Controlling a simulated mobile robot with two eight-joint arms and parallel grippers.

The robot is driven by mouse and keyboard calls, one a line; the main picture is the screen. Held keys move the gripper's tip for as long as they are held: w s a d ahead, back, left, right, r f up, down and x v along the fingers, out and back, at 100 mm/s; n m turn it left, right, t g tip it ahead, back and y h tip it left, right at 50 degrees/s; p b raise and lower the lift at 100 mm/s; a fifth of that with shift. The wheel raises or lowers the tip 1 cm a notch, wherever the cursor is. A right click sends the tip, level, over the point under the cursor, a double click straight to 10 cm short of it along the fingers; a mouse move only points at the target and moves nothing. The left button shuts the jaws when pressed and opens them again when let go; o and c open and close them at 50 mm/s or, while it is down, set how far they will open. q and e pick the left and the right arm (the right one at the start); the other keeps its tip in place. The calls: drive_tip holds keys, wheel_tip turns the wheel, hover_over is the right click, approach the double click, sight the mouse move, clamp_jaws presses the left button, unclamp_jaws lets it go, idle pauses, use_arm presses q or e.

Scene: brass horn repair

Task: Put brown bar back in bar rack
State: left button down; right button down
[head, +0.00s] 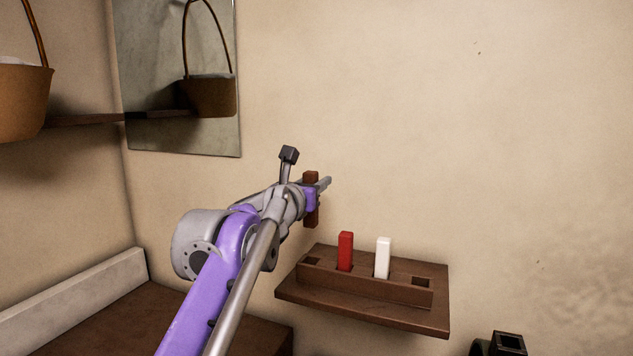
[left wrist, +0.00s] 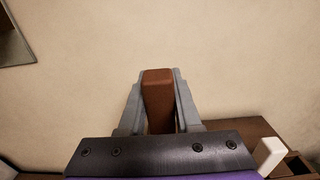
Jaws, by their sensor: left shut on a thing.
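My left gripper (head: 318,188) is shut on the brown bar (head: 312,215). The bar is upright, above and to the left of the bar rack, apart from it. In the left wrist view the brown bar (left wrist: 158,98) sits between both fingers of my left gripper (left wrist: 158,85). The bar rack (head: 370,290) is a dark wooden block on a wall shelf. A red bar (head: 345,252) and a white bar (head: 383,258) stand in its middle slots. The slots at its left and right ends are empty. The white bar also shows in the left wrist view (left wrist: 270,154). My right gripper is not in view.
The wooden wall shelf (head: 400,320) bears the rack. A mirror (head: 160,70) hangs on the wall at upper left, and a basket (head: 22,100) stands on a shelf there. A dark square-topped object (head: 508,343) is at the bottom right. The wall above the rack is clear.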

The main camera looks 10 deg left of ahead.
use_arm(q)
drive_tip(key=shift+f, duration=2.85)
drive_tip(key=shift+w, duration=0.1)
drive_tip(key=shift+f, duration=2.95)
drive_tip(key=c, duration=0.5)
unclamp_jaws()
drive_tip(key=s, duration=0.3)
drive_tip(key=s+a, duration=0.1)
drive_tip(key=s, duration=0.3)
drive_tip(key=s+a, duration=0.1)
drive_tip(key=s, duration=0.2)
drive_tip(key=shift+s+b, duration=0.35)
drive_tip(key=shift+b, duration=0.05)
